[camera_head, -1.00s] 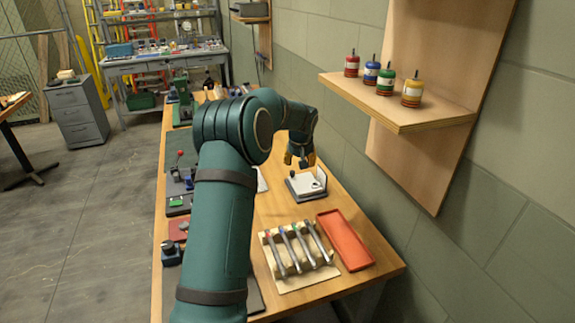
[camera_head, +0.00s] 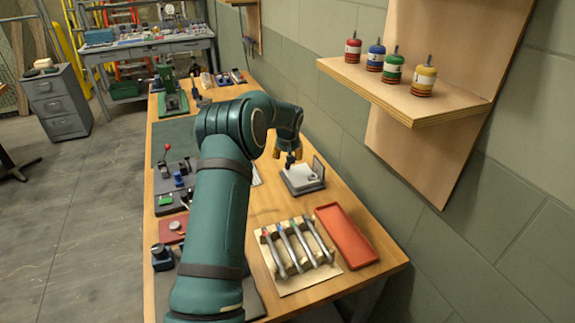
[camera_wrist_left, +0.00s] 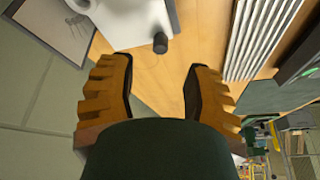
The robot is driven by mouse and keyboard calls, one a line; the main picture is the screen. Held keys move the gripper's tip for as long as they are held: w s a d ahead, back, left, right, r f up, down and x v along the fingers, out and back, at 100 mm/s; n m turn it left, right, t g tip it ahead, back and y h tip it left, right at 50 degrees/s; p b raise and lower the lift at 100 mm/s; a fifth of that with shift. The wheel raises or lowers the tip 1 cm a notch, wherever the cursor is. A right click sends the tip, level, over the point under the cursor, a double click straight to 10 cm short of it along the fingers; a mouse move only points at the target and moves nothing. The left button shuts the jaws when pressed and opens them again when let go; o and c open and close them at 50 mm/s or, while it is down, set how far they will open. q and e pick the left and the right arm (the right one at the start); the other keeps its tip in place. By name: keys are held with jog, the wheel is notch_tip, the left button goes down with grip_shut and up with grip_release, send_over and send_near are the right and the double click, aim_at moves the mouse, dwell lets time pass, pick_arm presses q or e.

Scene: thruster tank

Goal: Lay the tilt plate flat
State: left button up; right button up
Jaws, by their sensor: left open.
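The tilt plate looks to be the white plate (camera_head: 300,176) on a small grey base with an upright panel (camera_head: 318,167) at its right, far along the bench. Its exact slope is too small to tell. My left gripper (camera_head: 287,154) hangs just above and beyond the left side of that plate, with no clear contact. In the left wrist view my left gripper (camera_wrist_left: 158,72) has its two yellow-brown fingers apart and nothing between them. A white surface (camera_wrist_left: 125,22) with a dark round knob (camera_wrist_left: 160,43) shows beyond the fingertips. My right gripper is not in view.
A rack of several metal bars (camera_head: 285,262) and a red tray (camera_head: 347,236) lie on the near bench. Small fixtures (camera_head: 178,180) line the left edge. A wall shelf (camera_head: 420,103) holds several colored weights at right. Bare wood (camera_head: 265,207) lies around the plate's near side.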

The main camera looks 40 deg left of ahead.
aim_at(301, 173)
pick_arm(q)
jog(key=x, duration=0.6)
jog(key=shift+a+f, duration=0.1)
jog(key=shift+f, duration=0.15)
grip_shut()
